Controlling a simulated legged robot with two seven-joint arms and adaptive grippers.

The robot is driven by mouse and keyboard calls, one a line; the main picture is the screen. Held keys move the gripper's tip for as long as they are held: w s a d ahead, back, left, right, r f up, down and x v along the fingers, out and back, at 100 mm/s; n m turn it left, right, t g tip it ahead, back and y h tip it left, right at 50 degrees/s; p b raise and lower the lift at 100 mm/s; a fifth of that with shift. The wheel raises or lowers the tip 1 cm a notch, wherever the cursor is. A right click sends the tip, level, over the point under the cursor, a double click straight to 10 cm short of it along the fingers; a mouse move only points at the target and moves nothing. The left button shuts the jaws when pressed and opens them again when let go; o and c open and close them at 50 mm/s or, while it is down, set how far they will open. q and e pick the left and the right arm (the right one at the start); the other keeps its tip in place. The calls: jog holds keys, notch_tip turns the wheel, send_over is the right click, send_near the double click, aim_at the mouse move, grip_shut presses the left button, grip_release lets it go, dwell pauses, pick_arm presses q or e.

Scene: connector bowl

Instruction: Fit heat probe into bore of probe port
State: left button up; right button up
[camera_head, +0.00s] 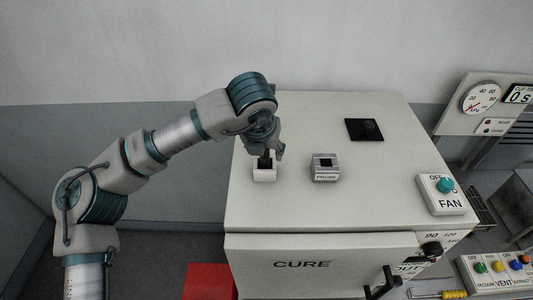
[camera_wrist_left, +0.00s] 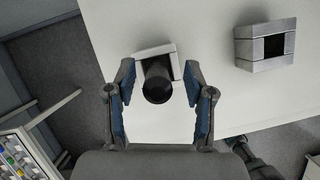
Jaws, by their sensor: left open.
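The heat probe appears as a black round-ended cylinder (camera_wrist_left: 157,82) standing in a small white holder (camera_head: 264,174). In the head view only a dark part of the probe shows, under my gripper. My left gripper (camera_head: 268,150) is above the holder, pointing down. In the left wrist view its two fingers (camera_wrist_left: 158,72) are apart, one on each side of the probe, with gaps visible. The probe port is a grey metal block (camera_head: 325,167) with a dark square bore, to the right of the holder; it also shows in the left wrist view (camera_wrist_left: 265,45). My right gripper is not in view.
Both stand on the pale top of the CURE oven (camera_head: 290,215). A black square (camera_head: 364,130) lies farther back. A FAN switch box (camera_head: 447,195) is at the right edge, a gauge panel (camera_head: 482,100) beyond. The top between holder and port is clear.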

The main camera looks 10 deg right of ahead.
pick_arm(q)
jog(key=shift+w+f, duration=0.25)
jog(key=shift+f, duration=0.15)
jog(key=shift+s+a, duration=0.1)
jog(key=shift+s, duration=0.05)
jog(key=c, duration=0.5)
grip_shut()
jog(key=shift+r, duration=0.1)
